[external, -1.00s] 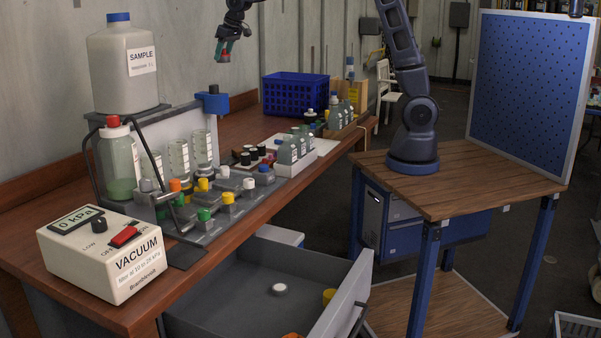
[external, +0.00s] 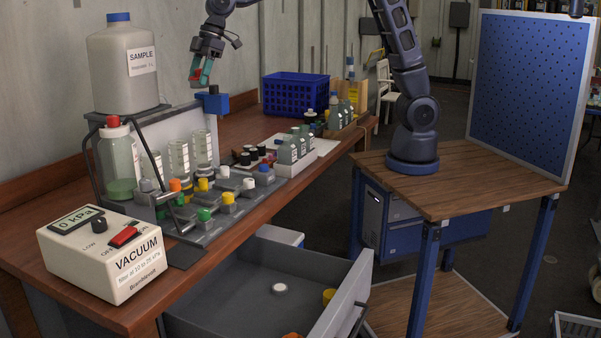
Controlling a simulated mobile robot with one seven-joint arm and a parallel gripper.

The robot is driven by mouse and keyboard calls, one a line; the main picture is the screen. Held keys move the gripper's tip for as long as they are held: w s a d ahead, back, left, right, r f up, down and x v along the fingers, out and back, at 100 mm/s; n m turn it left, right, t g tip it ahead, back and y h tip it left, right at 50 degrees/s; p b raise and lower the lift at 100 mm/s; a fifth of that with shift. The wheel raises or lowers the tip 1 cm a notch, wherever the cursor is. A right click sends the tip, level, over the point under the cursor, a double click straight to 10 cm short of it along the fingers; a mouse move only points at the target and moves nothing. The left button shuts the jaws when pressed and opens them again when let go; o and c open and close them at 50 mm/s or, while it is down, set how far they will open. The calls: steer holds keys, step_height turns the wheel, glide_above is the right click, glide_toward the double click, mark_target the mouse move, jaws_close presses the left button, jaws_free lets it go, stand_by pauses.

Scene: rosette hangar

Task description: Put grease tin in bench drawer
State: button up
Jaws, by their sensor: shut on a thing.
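My gripper (external: 202,76) hangs high above the back of the bench, left of the blue basket and just above the small blue block on the rack. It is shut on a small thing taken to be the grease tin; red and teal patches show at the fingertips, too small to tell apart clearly. The bench drawer (external: 235,300) is pulled open below the bench front. Inside it lie a white round lid-like thing (external: 280,288), a yellow thing (external: 329,296) and an orange thing (external: 292,335) at the near edge.
The bench carries a vacuum box (external: 103,256), a large sample jug (external: 122,70), a rack with bottles and coloured knobs (external: 215,215), a white tray of bottles (external: 297,166) and a blue basket (external: 296,95). The drawer floor is largely bare.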

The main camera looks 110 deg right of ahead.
steer(key=s+a+r+n+g+y, duration=0.2)
steer(key=a+n, duration=0.5)
steer(key=a, duration=1.6)
step_height(320, 180, up, 2)
steer(key=n+g+y, duration=0.1)
steer(key=n+g, duration=0.1)
steer(key=n, duration=0.5)
glide_above(304, 330)
steer(key=d, duration=0.2)
step_height(304, 330, down, 56)
steer(key=shift+a+f, duration=0.15)
steer(key=shift+f, duration=0.1)
steer(key=shift+f, duration=0.15)
steer(key=o, duration=0.8)
steer(key=shift+c, duration=0.2)
steer(key=shift+o, duration=1.3)
steer(key=v, duration=1.2)
